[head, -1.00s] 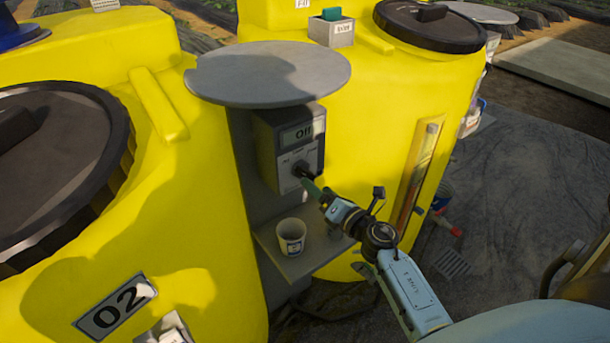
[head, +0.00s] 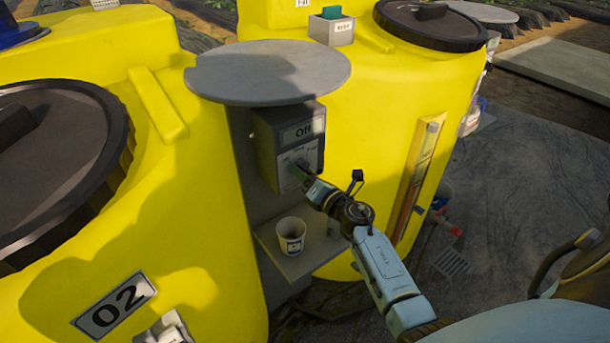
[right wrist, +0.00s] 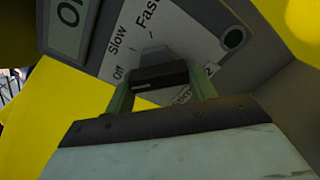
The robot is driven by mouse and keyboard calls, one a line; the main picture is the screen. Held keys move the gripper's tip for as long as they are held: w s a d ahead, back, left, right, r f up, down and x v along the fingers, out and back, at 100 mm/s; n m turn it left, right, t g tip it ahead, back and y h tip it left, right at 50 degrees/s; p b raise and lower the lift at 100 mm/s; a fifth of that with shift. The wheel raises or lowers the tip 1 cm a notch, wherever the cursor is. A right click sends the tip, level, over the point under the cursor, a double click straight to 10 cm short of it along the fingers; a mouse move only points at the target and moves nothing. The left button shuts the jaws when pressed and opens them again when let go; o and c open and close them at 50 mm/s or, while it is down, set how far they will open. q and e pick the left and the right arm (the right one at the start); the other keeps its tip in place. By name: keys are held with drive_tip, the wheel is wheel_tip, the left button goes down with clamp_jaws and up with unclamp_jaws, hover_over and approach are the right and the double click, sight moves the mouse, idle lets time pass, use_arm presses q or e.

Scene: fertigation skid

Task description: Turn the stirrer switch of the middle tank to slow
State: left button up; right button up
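The stirrer switch box (head: 277,150) stands under a round grey cover between two yellow tanks. Its display (head: 302,132) appears to read Off. In the right wrist view the panel (right wrist: 195,42) carries the labels Off, Slow and Fast, with a 2 at the lower right. The dark switch knob (right wrist: 160,76) sits between the green fingers of my right gripper (right wrist: 161,84), which appear to touch both its sides. I cannot tell the knob's exact direction. In the head view my right gripper (head: 301,172) is at the panel front. My left gripper is not in view.
The left tank (head: 200,230) bears a 02 plate (head: 114,305). The round grey cover (head: 268,72) overhangs the box. A white cup (head: 291,236) stands on a small shelf (head: 312,262) below my right gripper. A level gauge (head: 416,180) is on the other tank (head: 385,110).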

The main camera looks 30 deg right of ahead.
drive_tip(key=c, duration=0.4)
drive_tip(key=m+p, duration=0.2)
drive_tip(key=m, duration=0.2)
drive_tip(key=shift+a+r, duration=0.1)
drive_tip(key=shift+r, duration=0.05)
drive_tip(key=shift+m+p, duration=0.75)
drive_tip(key=shift+m, duration=1.65)
drive_tip(key=o, duration=1)
drive_tip(key=shift+r, duration=0.1)
